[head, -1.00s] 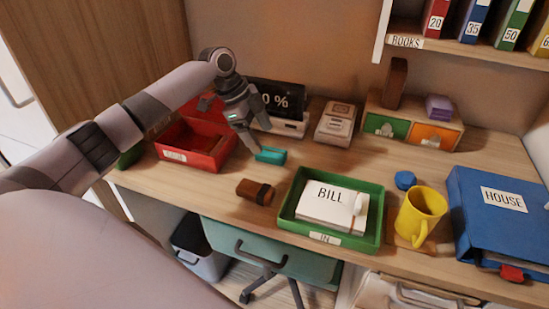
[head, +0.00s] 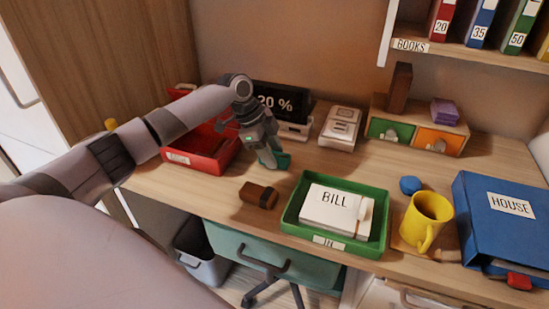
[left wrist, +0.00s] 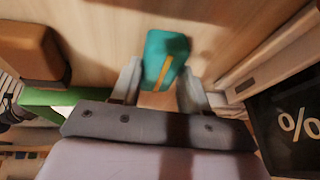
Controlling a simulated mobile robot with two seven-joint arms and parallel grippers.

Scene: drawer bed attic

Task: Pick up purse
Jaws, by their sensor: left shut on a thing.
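A small teal pouch with a yellow strip, which looks like the purse (head: 281,161), is on the desk near the back, partly hidden by my left gripper (head: 268,158). In the left wrist view the purse (left wrist: 166,50) sits between the two fingers of my left gripper (left wrist: 160,82). The gripper is shut on it from above. I cannot tell whether the purse touches the desk. My right gripper is not in view.
A brown case (head: 258,195) lies in front of the purse. A red tray (head: 205,162) stands left, a green tray (head: 372,247) front right. A yellow mug (head: 424,220) and blue binder (head: 500,225) are further right.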

